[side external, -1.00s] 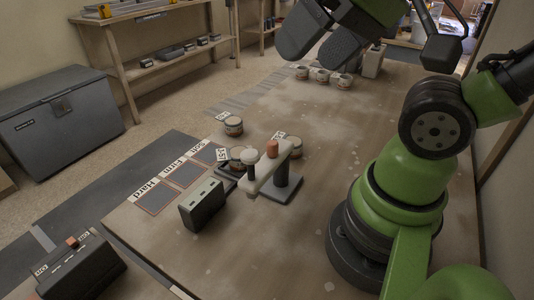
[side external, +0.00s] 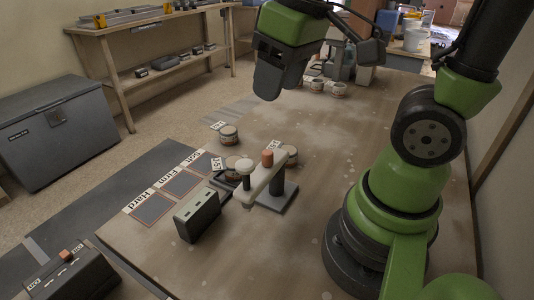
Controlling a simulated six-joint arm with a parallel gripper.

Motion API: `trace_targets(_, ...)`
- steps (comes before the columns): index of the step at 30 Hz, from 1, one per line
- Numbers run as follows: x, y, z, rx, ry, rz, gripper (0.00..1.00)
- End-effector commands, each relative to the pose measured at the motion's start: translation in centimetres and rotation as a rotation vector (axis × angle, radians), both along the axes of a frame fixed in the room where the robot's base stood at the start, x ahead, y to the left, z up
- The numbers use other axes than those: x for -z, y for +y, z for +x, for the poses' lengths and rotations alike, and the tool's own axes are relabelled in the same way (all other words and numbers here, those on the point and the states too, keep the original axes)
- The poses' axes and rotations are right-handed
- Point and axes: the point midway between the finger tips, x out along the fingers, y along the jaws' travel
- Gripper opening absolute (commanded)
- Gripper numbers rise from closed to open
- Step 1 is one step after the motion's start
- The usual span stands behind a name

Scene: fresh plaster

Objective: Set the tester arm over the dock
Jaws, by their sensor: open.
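The tester is a beige arm (side external: 262,182) on a dark post with a pale grey base plate (side external: 282,198). It has an orange cap (side external: 267,158) over the post and a round pale-topped plunger (side external: 244,166) nearer its free end. The arm points toward the lower left. A small dark dock (side external: 220,181) lies left of the plunger, with a pot (side external: 232,163) at it; the arm's end partly hides this area, so I cannot tell their exact alignment. My gripper (side external: 268,88) is open and empty, high above the table beyond the tester, touching nothing.
Other pots stand at the number cards (side external: 229,135) and behind the tester (side external: 290,155). Several pots (side external: 318,86) line the far end. A dark box (side external: 197,216) stands close in front of the tester. Marked squares (side external: 152,208) lie at the left edge. The table's middle is clear.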

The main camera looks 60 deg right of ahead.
Motion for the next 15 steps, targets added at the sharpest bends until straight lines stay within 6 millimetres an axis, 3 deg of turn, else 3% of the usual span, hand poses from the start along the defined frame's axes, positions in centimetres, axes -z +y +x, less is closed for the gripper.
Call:
trace_targets(6, 4.0, -1.3, 2.2, -0.183, 0.205, -0.082, 0.48)
trace_targets(15, 6.4, -1.7, 2.7, -0.248, 0.265, -0.099, 0.48)
